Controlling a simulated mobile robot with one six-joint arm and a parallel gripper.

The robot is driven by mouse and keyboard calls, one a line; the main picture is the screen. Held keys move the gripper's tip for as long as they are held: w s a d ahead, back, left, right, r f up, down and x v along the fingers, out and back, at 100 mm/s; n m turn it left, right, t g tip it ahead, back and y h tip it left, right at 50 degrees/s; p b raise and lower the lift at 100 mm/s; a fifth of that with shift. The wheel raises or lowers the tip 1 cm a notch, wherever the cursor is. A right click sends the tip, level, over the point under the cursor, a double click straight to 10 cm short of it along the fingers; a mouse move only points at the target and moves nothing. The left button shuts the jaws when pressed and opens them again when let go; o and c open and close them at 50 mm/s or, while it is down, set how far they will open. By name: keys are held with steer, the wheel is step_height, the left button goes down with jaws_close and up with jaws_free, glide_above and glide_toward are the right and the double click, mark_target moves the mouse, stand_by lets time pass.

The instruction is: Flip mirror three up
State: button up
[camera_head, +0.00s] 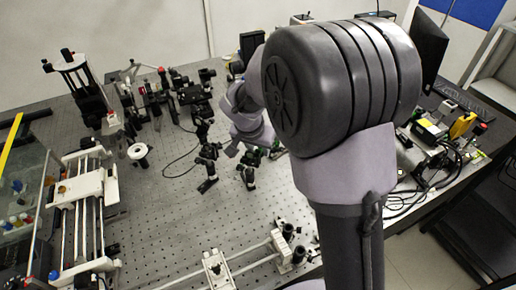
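Several small black optical mounts stand on the perforated bench. One mount (207,170) is near the middle and another (248,175) is to its right, close below my wrist. A third mount (202,118) stands farther back. I cannot tell which is mirror three, and no label or mirror face is readable. My arm fills the right middle and reaches back over the bench. Its pale wrist is low beside the mounts. My gripper's fingers cannot be told apart from the dark parts near the wrist, so their opening and any contact are unclear.
A rail stage (88,190) stands at the left, with a white ring (139,151) beside it. Tall black posts and mounts crowd the back. A monitor (427,48) and cabled electronics (430,130) are at the right. The front middle of the bench (180,225) is mostly clear.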

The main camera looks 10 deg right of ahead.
jaws_close()
stand_by(1.4)
